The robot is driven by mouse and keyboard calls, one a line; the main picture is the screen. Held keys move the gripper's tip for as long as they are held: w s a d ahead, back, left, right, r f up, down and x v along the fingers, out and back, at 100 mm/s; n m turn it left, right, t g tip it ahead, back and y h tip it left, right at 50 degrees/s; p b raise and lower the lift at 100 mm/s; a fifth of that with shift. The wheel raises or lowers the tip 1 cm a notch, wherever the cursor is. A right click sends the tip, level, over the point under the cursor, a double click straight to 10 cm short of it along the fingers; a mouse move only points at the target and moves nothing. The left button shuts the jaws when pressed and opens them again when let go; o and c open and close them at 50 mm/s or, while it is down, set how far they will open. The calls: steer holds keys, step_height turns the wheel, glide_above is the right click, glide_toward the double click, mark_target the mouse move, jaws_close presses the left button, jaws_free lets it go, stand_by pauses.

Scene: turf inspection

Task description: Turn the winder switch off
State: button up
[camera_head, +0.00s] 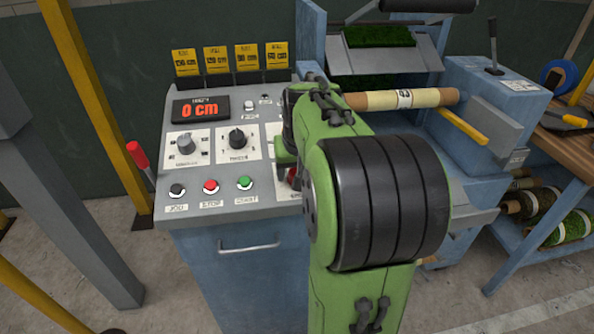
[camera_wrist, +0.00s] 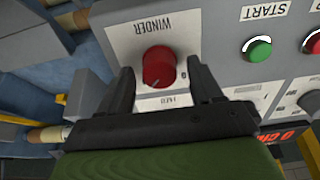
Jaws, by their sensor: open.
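The winder switch (camera_wrist: 159,66) is a red round knob on a pale plate (camera_wrist: 125,35) marked WINDER, which appears upside down in the wrist view. A small pale mark shows near the knob's lower edge; the setting it points to is unclear. My gripper (camera_wrist: 160,72) is open, with one dark finger on each side of the knob. I cannot tell whether either finger touches it. In the head view, my green arm hides most of the switch, and only a bit of red (camera_head: 292,178) shows beside it.
The grey control panel (camera_head: 220,140) also holds a green START button (camera_head: 245,183), a red STOP button (camera_head: 211,187), a black JOG button (camera_head: 177,190), two dials and a display (camera_head: 201,108) reading 0 cm. A cardboard roll (camera_head: 370,100) lies right of the panel.

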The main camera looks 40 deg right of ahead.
steer(key=c, duration=1.1)
steer(key=shift+o, duration=0.2)
steer(key=shift+n, duration=0.3)
steer(key=n+p, duration=0.1)
steer(key=n, duration=0.2)
steer(key=shift+r+n, duration=0.1)
steer(key=shift+n, duration=0.3)
steer(key=n, duration=0.4)
steer(key=shift+n+p, duration=0.3)
steer(key=shift+p, duration=0.1)
steer(key=n, duration=0.4)
steer(key=shift+a+y, duration=0.1)
steer(key=shift+y, duration=0.2)
steer(key=shift+n, duration=2.5)
